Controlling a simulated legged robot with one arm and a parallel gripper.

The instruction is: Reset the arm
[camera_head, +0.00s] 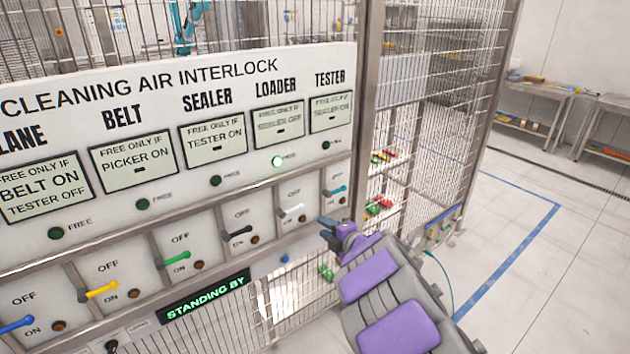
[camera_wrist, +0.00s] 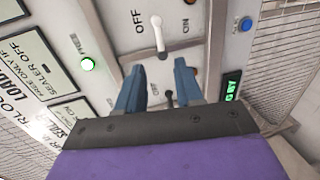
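My gripper (camera_head: 327,228) is at the end of my purple and grey arm (camera_head: 385,290), which reaches in from the lower right in the head view. It is in front of the right end of the interlock panel (camera_head: 230,90), just below the LOADER and TESTER switches. In the wrist view my gripper (camera_wrist: 158,78) has its two blue-grey fingers apart with nothing held between them. A white lever (camera_wrist: 158,35) stands past the fingertips. A dark lever (camera_wrist: 168,98) shows in the gap, nearer the gripper's body. The white lever also shows in the head view (camera_head: 290,211).
Blue (camera_head: 17,325), yellow (camera_head: 100,290), green (camera_head: 178,257), black (camera_head: 238,232) and teal (camera_head: 337,190) levers line the panel. The LOADER lamp (camera_head: 278,161) is lit green. A display (camera_head: 205,296) reads STANDING BY. A mesh fence (camera_head: 430,120) stands right of the panel; open floor (camera_head: 550,270) lies beyond.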

